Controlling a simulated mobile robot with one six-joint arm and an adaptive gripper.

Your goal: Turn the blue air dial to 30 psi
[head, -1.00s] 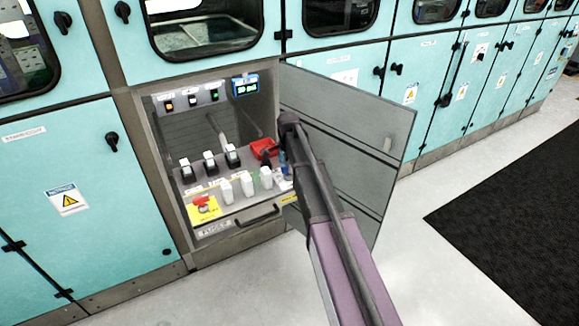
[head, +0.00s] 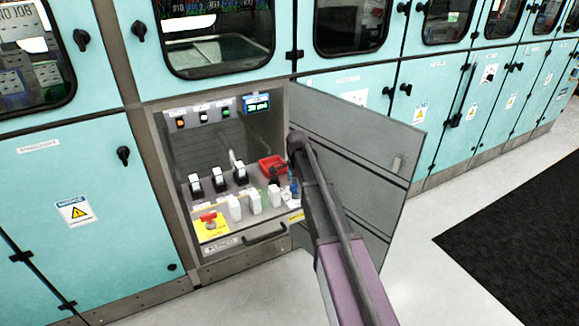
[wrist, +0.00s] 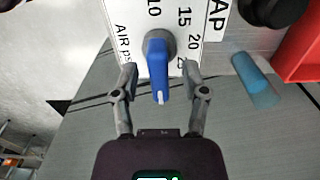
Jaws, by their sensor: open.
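The blue air dial (wrist: 157,66) sits on a white scale plate marked "AIR psi" (wrist: 125,42) in the wrist view. The numbers 10, 15 and 20 show, and part of another is hidden by a finger. A white mark on the dial's handle points toward the bottom of the picture. My gripper (wrist: 158,72) is open, with one finger on each side of the dial handle. Gaps show between the handle and both fingers. In the head view my arm hides the gripper and much of the dial's area.
A blue cylinder (wrist: 255,80) lies right of the plate, beside a red bin (wrist: 300,45). In the head view, an open cabinet holds black-and-white switches (head: 218,180), white blocks (head: 254,201), a red knob on yellow (head: 209,219) and a blue display (head: 257,104). Its open door (head: 365,150) stands right.

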